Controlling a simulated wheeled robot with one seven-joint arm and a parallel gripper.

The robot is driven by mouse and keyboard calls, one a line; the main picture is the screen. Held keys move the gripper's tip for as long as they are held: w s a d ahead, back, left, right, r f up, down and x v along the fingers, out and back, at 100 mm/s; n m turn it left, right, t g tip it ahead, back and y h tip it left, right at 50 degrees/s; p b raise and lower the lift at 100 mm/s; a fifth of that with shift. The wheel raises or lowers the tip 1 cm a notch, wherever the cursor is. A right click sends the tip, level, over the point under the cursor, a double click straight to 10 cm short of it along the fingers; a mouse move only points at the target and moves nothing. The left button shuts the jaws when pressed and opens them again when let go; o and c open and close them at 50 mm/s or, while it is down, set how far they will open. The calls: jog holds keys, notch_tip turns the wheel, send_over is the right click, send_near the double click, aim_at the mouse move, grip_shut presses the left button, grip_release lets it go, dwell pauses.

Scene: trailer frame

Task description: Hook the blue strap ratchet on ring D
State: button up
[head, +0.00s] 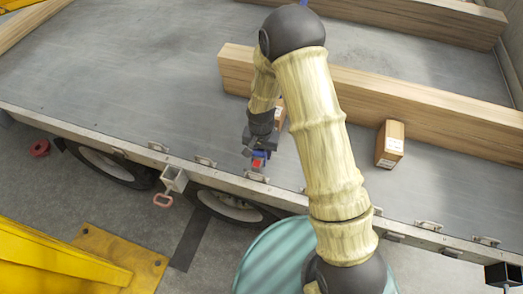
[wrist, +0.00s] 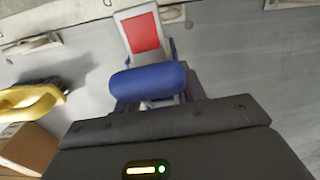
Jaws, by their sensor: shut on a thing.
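The blue strap ratchet (head: 262,154) is near the trailer's front edge, with a red patch on its pale end. In the wrist view its blue roller-like handle (wrist: 148,80) is large, and the pale plate with the red square points towards the edge. My gripper (head: 256,146) is shut on the ratchet; the dark palm hides part of it in the wrist view. A metal ring (head: 256,176) is on the edge just below the ratchet. Other rings show in the wrist view, at left (wrist: 33,43) and top right (wrist: 288,3). No letter marks ring D; contact with a ring is unclear.
A long wooden beam (head: 420,104) lies behind my arm on the deck. One cardboard box (head: 390,143) stands by it, another (wrist: 25,148) near my gripper. A yellow hooked thing (wrist: 30,99) lies beside that box. The left deck is clear.

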jog(key=shift+f+b, duration=1.75)
jog(key=shift+f, duration=0.9)
jog(key=o, duration=1.3)
notch_tip(320, 180, up, 17)
jog(key=shift+r, duration=0.2)
jog(key=shift+p, duration=0.3)
